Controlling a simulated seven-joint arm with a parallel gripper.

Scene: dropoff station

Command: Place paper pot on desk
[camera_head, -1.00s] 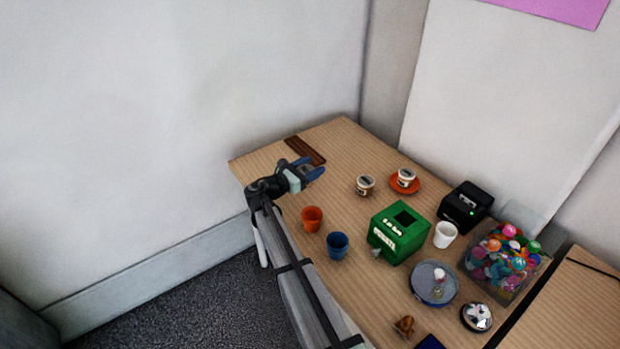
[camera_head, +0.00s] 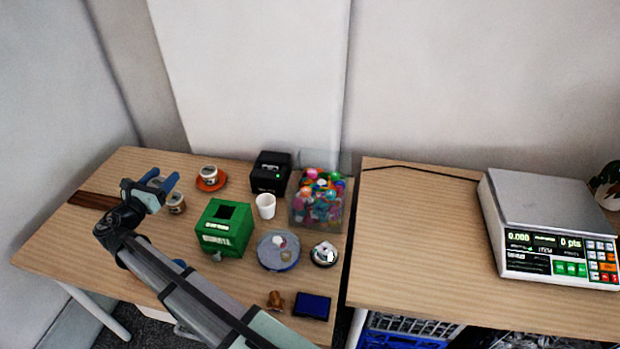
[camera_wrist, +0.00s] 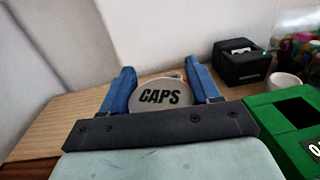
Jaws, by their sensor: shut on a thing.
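A small pot with a round grey lid marked CAPS (camera_wrist: 160,97) sits between the two blue fingers of my gripper (camera_wrist: 161,88) in the wrist view. In the head view, the pot (camera_head: 176,204) shows by the fingertips of my gripper (camera_head: 162,181), at the back left of the wooden desk (camera_head: 75,240). My gripper is shut on this pot. The black gripper body hides its lower part in the wrist view. From these views I cannot tell whether it touches the desk. A similar pot (camera_head: 209,172) stands on an orange saucer (camera_head: 212,185) behind.
A green box (camera_head: 225,228), white cup (camera_head: 265,206), black printer (camera_head: 270,172) and bin of coloured balls (camera_head: 318,200) stand to the right. A round grey tray (camera_head: 279,251) and bell (camera_head: 324,254) are nearer. A second desk (camera_head: 420,240) holds a scale (camera_head: 550,225).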

